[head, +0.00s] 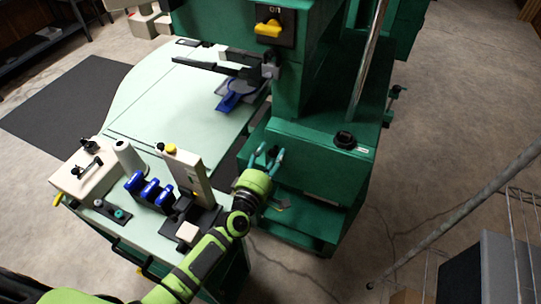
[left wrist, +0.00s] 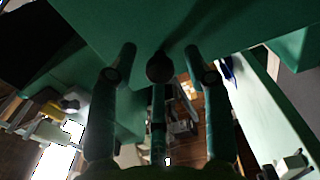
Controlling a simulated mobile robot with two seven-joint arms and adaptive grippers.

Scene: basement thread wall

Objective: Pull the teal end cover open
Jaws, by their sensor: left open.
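The teal end cover (head: 313,171) appears to be the front part of the green machine's lower housing in the head view. It looks shut. Contact with the cover is unclear. My right gripper is not in view.
A pale green worktable (head: 150,110) lies to the left, with blue-topped holders (head: 150,188), a white cone (head: 128,158) and an upright beige block (head: 188,172) close to my left arm. A black knob (head: 344,138) tops the housing. A wire rack (head: 515,230) stands at right.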

